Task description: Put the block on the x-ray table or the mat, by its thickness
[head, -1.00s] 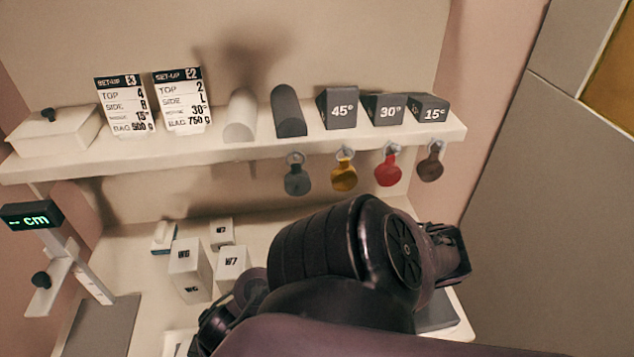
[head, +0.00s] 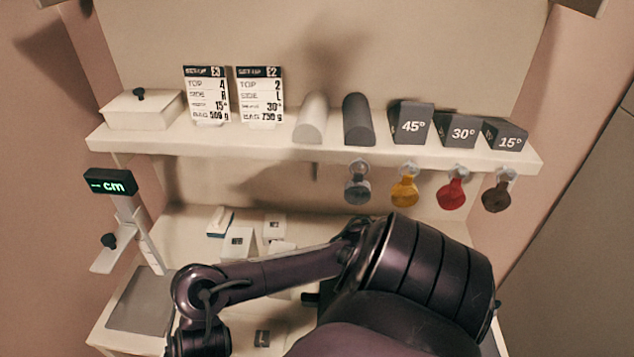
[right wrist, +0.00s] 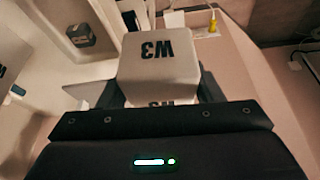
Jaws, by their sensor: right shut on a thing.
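A white block marked W3 (right wrist: 158,58) is between the two fingers of my right gripper (right wrist: 160,90) in the right wrist view. The gripper is shut on it, and the label also shows on the side nearer the camera. In the head view my right arm crosses the lower middle; its gripper and the block cannot be made out there. A flat grey panel (head: 142,298), perhaps the mat, lies at the left of the lower surface. I cannot identify the x-ray table. My left gripper is not in view.
A gauge with a "-- cm" display (head: 110,182) stands at the left. Pale blocks (head: 238,242) stand behind my arm. A shelf (head: 280,143) above holds a lidded box (head: 143,108), two set-up cards, two half-round pieces and dark angle wedges (head: 411,125); coloured tags hang below.

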